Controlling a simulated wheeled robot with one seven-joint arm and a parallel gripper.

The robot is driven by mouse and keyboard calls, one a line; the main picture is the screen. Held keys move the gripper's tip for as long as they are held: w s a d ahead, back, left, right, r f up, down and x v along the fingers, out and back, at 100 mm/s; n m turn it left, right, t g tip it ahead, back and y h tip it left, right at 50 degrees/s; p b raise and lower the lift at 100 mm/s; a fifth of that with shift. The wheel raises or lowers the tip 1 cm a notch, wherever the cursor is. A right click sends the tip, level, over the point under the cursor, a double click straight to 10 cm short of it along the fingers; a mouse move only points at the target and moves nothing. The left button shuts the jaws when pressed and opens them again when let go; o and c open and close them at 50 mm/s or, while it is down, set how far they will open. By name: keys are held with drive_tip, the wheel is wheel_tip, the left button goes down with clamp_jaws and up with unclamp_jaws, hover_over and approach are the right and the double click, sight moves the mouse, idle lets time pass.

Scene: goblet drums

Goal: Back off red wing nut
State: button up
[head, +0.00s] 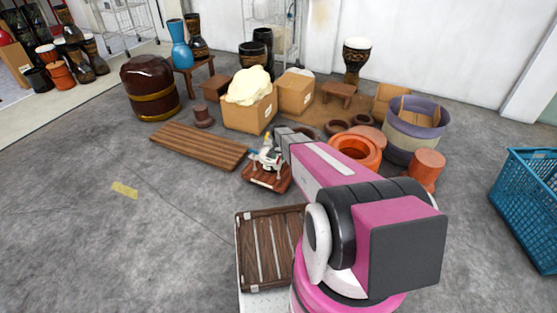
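I cannot make out a red wing nut in the head view. A small white and grey device with a yellow part (268,153) is on a low reddish-brown wooden board (266,180) near the middle of the floor. My pink arm reaches away from the camera, and its grey far end is right beside this device. My gripper cannot be told apart from the device at this size, so its fingers and any contact are unclear.
A slatted wooden platform (262,250) lies in front, with a plank pallet (198,147) beyond it. Cardboard boxes (250,116), an orange ring-shaped pot (355,150) and a large purple-rimmed tub (415,130) stand behind. A blue crate (530,215) is at right. The left floor is open.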

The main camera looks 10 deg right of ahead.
wheel_tip(320, 180, down, 2)
drive_tip(key=shift+f, duration=0.1)
clamp_jaws()
